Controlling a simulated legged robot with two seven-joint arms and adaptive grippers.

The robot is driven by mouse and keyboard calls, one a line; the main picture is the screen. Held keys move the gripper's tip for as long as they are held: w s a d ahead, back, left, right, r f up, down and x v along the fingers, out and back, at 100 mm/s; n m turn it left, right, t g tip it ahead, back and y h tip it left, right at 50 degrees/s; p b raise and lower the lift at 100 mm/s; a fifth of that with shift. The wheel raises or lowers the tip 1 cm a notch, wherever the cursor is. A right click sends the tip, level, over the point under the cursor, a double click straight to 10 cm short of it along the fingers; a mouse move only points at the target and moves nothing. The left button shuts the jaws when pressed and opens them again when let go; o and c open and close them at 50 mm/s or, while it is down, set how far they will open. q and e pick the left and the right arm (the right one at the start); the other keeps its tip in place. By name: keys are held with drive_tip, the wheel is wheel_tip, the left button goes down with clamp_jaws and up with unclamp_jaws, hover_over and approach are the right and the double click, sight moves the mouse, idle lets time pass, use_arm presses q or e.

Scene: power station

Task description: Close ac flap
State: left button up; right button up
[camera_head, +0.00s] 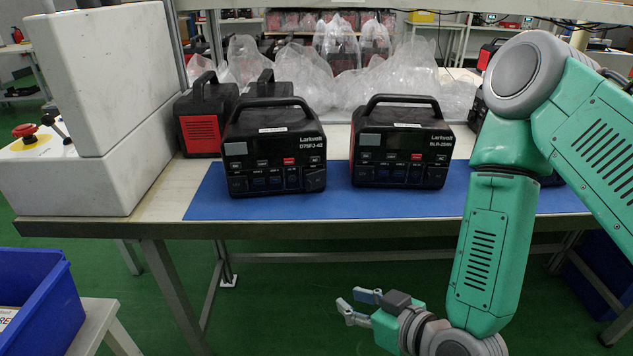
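The left power station (274,145) and the right power station (402,141) both face me, with handles up. My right gripper (357,305) hangs below the bench's front edge, well away from both stations. Its two fingers are apart with nothing between them. My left gripper is not in view.
A white machine (95,110) with a red button (25,131) stands at the bench's left. More power stations (205,118) and clear plastic bags (300,75) lie behind. A blue bin (40,300) is at lower left. The bench edge lies above my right gripper.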

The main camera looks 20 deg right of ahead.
sight(311, 187)
drive_tip(key=w+d+r+t, duration=0.1)
drive_tip(key=w+r+t, duration=0.2)
drive_tip(key=r, duration=0.3)
drive_tip(key=w+d+r+t, duration=0.1)
drive_tip(key=w+r+t, duration=0.15)
drive_tip(key=r, duration=0.35)
use_arm(q)
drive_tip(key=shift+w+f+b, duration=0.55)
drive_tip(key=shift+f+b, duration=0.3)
drive_tip(key=shift+b, duration=0.1)
use_arm(e)
drive_tip(key=shift+m, duration=0.3)
drive_tip(key=x, duration=1.3)
drive_tip(key=shift+w+a, duration=0.1)
drive_tip(key=shift+w, duration=0.05)
clamp_jaws()
